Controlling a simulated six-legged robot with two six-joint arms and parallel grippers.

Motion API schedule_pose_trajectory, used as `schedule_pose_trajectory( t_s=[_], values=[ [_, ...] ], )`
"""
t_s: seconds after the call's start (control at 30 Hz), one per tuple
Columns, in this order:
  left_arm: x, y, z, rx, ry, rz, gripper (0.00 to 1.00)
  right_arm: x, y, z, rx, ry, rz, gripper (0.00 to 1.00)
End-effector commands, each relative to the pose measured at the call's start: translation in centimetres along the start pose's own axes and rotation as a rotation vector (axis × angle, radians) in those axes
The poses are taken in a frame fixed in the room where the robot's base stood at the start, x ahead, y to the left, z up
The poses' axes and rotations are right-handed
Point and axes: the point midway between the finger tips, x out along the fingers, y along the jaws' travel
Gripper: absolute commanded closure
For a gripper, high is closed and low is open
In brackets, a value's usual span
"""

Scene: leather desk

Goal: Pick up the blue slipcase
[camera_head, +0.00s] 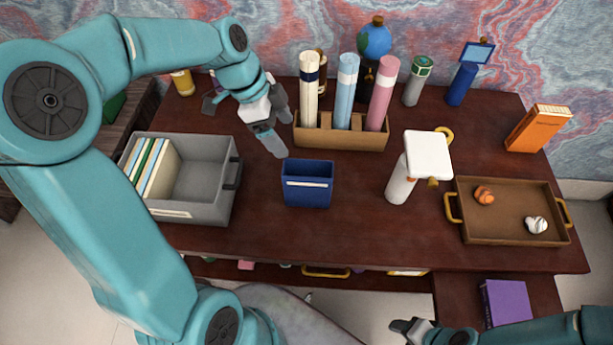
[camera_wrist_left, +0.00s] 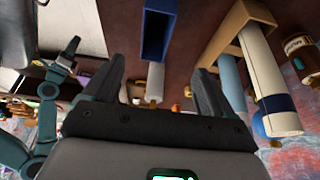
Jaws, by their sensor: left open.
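The blue slipcase (camera_head: 307,190) stands on the dark red desk, a box with an open top and a pale strip across its front. In the left wrist view the slipcase (camera_wrist_left: 157,32) shows at the top, ahead of the fingers and roughly between them. My left gripper (camera_head: 284,136) is open and empty, above the desk behind and left of the slipcase, apart from it. Its two fingers (camera_wrist_left: 158,82) also show in the left wrist view. My right gripper (camera_head: 408,329) is at the bottom edge of the head view; its jaw opening is unclear.
A grey bin (camera_head: 205,182) with books stands left of the slipcase. A wooden holder (camera_head: 340,137) with rolled tubes stands behind it. A white dispenser-like object (camera_head: 400,180) and a brown tray (camera_head: 508,236) are to the right. Bare desk lies in front of and right of the slipcase.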

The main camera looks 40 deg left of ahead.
Motion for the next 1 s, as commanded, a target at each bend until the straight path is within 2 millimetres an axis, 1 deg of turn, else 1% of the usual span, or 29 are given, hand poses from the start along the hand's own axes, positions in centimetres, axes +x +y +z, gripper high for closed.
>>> schedule_pose_trajectory(
  t_s=[0.07,0.13,0.4,0.5,0.6,0.67,0.77,0.9,1.0],
  values=[
    [0.5,0.2,-0.1,0.001,0.0,0.002,0.15,-0.1,0.0,0.0,0.001,0.0,0.0,0.45],
    [1.7,0.5,-0.1,0.001,0.0,0.005,0.15,-0.2,-0.1,0.0,0.001,0.0,0.0,0.45],
    [8.0,0.9,-0.1,0.001,-0.001,0.008,0.15,-1.0,-0.3,0.0,0.001,0.0,0.0,0.45],
    [9.7,0.9,-0.1,0.002,-0.001,0.006,0.15,-1.1,-0.4,0.0,0.001,0.0,0.0,0.45],
    [10.7,0.8,-0.1,0.001,0.0,0.003,0.15,-1.2,-0.4,0.0,0.001,0.0,0.0,0.45],
    [11.0,0.7,-0.1,0.001,0.0,0.001,0.15,-1.2,-0.4,0.0,0.001,0.0,0.0,0.45],
    [11.8,0.7,0.0,0.0,0.0,0.004,0.15,-1.8,-0.6,0.1,0.001,0.0,0.0,0.45],
    [14.0,0.6,0.1,-0.001,-0.001,0.007,0.15,-2.8,-1.0,0.1,0.001,0.0,0.0,0.45],
    [15.5,0.4,0.1,0.0,0.0,0.004,0.15,-2.9,-1.0,0.1,0.001,0.0,0.0,0.45]
  ],
)
